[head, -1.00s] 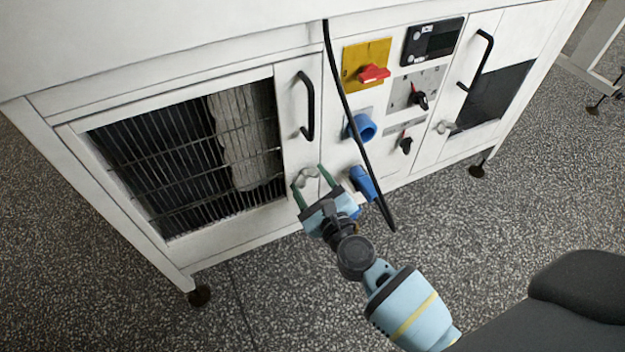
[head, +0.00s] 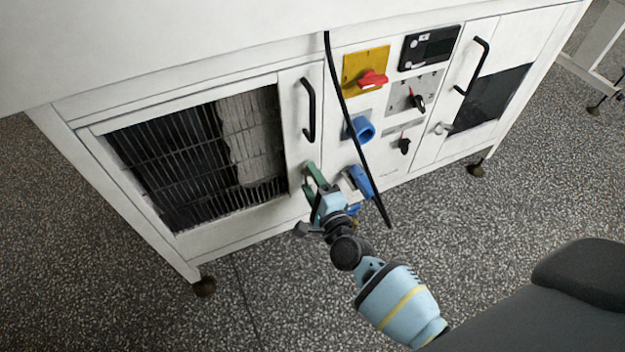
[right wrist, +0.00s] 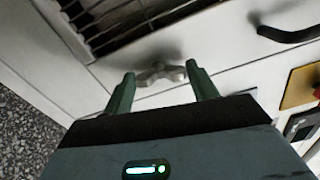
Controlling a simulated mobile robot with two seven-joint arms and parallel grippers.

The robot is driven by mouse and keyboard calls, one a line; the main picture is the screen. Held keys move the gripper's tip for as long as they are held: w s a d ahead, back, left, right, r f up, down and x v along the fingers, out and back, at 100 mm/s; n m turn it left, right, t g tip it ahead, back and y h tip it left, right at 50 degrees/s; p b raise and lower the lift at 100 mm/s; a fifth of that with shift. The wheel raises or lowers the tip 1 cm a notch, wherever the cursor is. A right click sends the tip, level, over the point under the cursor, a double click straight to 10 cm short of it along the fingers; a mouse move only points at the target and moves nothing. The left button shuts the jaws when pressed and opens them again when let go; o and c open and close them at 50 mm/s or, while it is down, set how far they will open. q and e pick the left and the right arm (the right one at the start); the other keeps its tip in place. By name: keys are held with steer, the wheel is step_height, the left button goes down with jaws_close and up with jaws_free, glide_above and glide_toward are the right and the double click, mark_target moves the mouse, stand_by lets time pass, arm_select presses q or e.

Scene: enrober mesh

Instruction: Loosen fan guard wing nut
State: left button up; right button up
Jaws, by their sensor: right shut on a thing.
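The silver wing nut (right wrist: 162,74) sits on the white door frame beside the dark wire fan guard (head: 200,160). In the right wrist view it lies between the two green fingers of my right gripper (right wrist: 160,76), which is shut on its wings. In the head view my right gripper (head: 312,183) is at the lower right corner of the guard's door, below the black handle, and its turned fingers hide most of the nut. The guard also shows at the top of the right wrist view (right wrist: 115,18). My left gripper is not in view.
A blue plug (head: 360,182) sits close to the right of my gripper. A black cable (head: 352,125) hangs past it. A black door handle (head: 307,108), a blue socket (head: 361,129) and a red switch (head: 372,79) are above.

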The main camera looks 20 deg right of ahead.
steer(key=shift+n, duration=0.9)
steer(key=o, duration=1)
steer(key=shift+p, duration=0.3)
steer(key=s+p, duration=0.1)
steer(key=s, duration=0.6)
steer(key=shift+s+p, duration=0.35)
steer(key=shift+s, duration=0.05)
steer(key=shift+d, duration=0.1)
